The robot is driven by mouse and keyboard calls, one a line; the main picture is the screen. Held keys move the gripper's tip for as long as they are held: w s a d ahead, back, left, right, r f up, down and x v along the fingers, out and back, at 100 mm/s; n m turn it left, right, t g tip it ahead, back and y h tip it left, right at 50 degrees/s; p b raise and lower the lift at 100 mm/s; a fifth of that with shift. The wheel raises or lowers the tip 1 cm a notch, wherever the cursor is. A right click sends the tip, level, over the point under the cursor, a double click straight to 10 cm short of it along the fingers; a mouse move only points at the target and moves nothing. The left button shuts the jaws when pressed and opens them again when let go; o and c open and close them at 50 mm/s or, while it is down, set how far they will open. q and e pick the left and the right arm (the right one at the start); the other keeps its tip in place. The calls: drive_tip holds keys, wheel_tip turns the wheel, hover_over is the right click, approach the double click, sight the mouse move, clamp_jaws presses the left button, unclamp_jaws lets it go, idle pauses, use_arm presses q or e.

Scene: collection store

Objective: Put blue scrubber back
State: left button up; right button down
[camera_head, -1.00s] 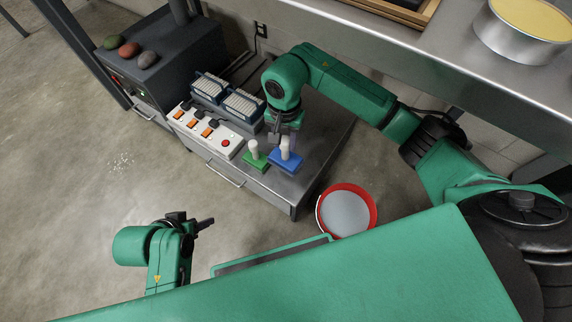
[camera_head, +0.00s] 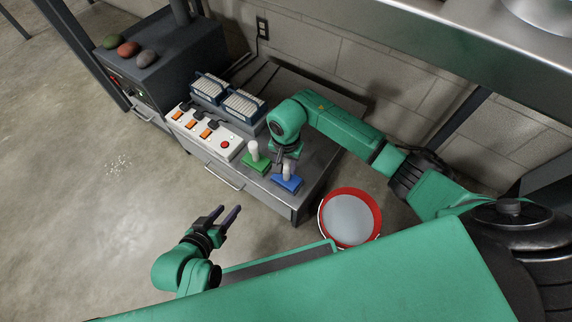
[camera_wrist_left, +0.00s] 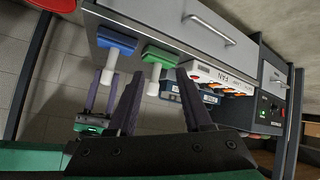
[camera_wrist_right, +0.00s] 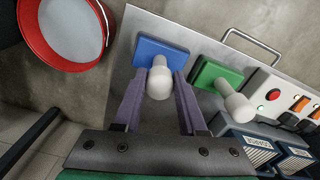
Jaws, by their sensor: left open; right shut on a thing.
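The blue scrubber (camera_head: 287,184) has a flat blue block and a white knobbed handle. It is at the front right of the low metal cabinet top, beside the green scrubber (camera_head: 256,163). My right gripper (camera_head: 288,160) is over it and shut on its white handle; in the right wrist view the fingers flank the handle of the blue scrubber (camera_wrist_right: 160,80). I cannot tell whether its block touches the top. My left gripper (camera_head: 229,213) is open and empty, out in front of the cabinet. The left wrist view also shows the blue scrubber (camera_wrist_left: 116,40) and green scrubber (camera_wrist_left: 160,58).
A red bucket (camera_head: 350,217) with grey contents stands on the floor right of the cabinet. A grey machine (camera_head: 165,60) bears several stones. The cabinet's right-hand top is mostly clear.

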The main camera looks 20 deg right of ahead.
drive_tip(key=shift+c, duration=2.3)
unclamp_jaws()
use_arm(q)
drive_tip(key=s+a+r+g+y+p, duration=0.3)
drive_tip(key=a+r+g, duration=0.1)
drive_tip(key=a, duration=0.3)
drive_tip(key=shift+a+g+p, duration=0.3)
drive_tip(key=shift+a+p, duration=0.05)
use_arm(e)
wheel_tip(320, 180, up, 12)
use_arm(q)
drive_tip(key=shift+w+r, duration=0.1)
drive_tip(key=shift+r, duration=0.05)
use_arm(e)
drive_tip(key=shift+w+r, duration=0.1)
drive_tip(key=shift+r, duration=0.05)
